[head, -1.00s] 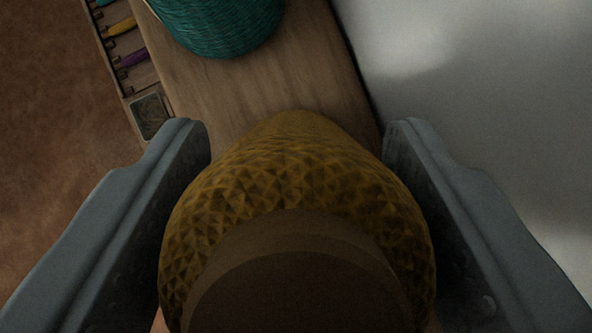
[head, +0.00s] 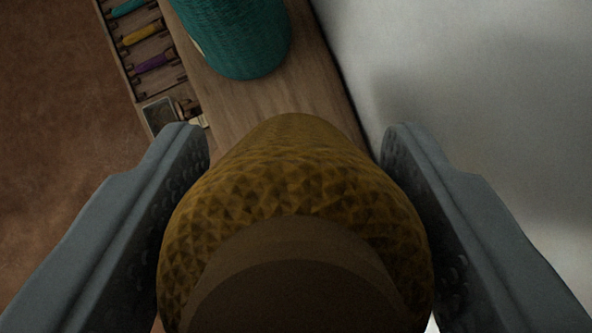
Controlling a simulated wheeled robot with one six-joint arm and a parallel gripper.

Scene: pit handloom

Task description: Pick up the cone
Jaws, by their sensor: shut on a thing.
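A mustard-yellow yarn cone (head: 295,190) with a diamond-textured surface fills the lower middle of the head view. Its brown round end faces the camera. My gripper (head: 296,150) has one grey jaw on each side of the cone and is shut on it. The far end of the cone points toward the wooden shelf (head: 290,105). The cone's lower part runs out of the picture.
A teal yarn cone (head: 238,35) stands on the shelf ahead. A wooden rack (head: 140,50) with teal, yellow and purple pieces lies along the shelf's left side. A pale wall (head: 470,80) is on the right, and brown floor (head: 55,130) is on the left.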

